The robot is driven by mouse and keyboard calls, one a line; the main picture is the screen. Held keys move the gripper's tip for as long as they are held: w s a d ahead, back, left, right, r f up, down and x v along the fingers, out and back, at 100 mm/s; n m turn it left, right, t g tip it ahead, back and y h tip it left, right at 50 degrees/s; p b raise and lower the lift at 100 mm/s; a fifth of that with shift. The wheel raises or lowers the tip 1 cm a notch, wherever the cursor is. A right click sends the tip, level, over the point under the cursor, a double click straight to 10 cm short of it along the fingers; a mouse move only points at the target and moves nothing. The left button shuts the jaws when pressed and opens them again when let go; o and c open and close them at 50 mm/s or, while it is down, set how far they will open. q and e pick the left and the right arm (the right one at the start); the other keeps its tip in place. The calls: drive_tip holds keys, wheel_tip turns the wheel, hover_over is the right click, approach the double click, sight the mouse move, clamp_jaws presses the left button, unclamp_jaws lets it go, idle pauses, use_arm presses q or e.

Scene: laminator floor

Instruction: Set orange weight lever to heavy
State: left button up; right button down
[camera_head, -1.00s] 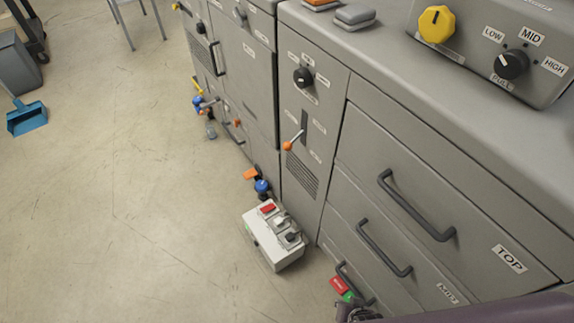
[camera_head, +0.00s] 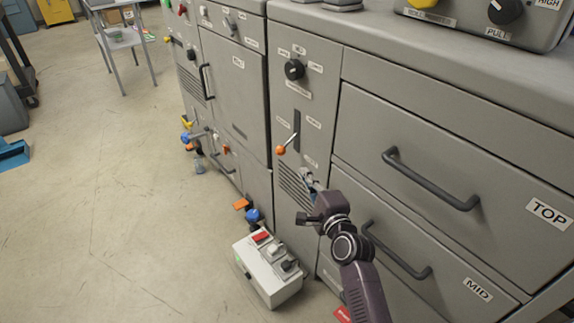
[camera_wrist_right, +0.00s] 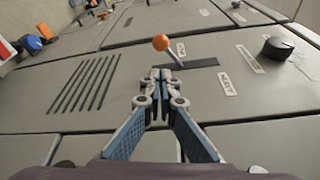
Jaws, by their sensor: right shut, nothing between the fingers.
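The orange weight lever (camera_head: 280,150) has an orange ball knob on a short metal stem. It comes out of a dark slot in a narrow grey panel, with a small label on either side. In the head view the knob hangs at the lower end of the slot. My right gripper (camera_head: 309,184) is just below and right of the knob. In the right wrist view its fingertips (camera_wrist_right: 160,75) are together and empty, a little short of the lever (camera_wrist_right: 162,43) and apart from it as far as I can tell. My left gripper is out of view.
A black knob (camera_head: 294,69) is above the lever on the same panel. Drawers with dark handles (camera_head: 430,182) are on the right. A grey control box (camera_head: 268,281) with several switches stands on the floor in front. The floor at left is open.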

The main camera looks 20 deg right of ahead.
sight(287, 144)
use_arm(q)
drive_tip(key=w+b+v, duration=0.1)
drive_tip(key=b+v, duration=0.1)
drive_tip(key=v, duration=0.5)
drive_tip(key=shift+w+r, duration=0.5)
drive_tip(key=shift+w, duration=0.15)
use_arm(e)
drive_tip(key=w, duration=1)
drive_tip(key=shift+f, duration=0.45)
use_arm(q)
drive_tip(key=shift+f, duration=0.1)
use_arm(e)
drive_tip(key=shift+a, duration=0.1)
